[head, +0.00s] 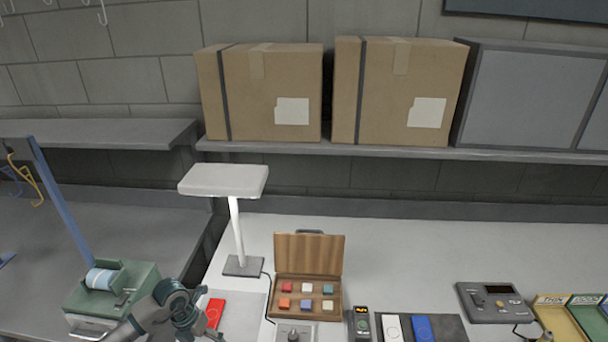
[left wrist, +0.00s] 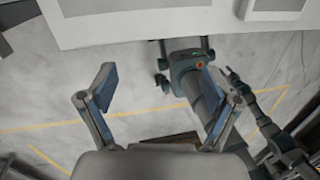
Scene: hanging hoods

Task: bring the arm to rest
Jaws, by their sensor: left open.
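My left arm comes in at the bottom left of the head view, bent beside the green device; its gripper is not clearly made out there. In the left wrist view my left gripper (left wrist: 160,88) is open, its two fingers wide apart with nothing between them. Beyond the fingers are the floor with yellow lines and parts of my own body. My right gripper does not show clearly in either view.
A green device (head: 140,288) stands beside my left arm. A red block (head: 215,312), a white lamp (head: 224,180) and an open wooden case (head: 308,254) with coloured blocks are on the bench. A grey console (head: 494,302) stands right. Cardboard boxes (head: 265,92) sit on the shelf.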

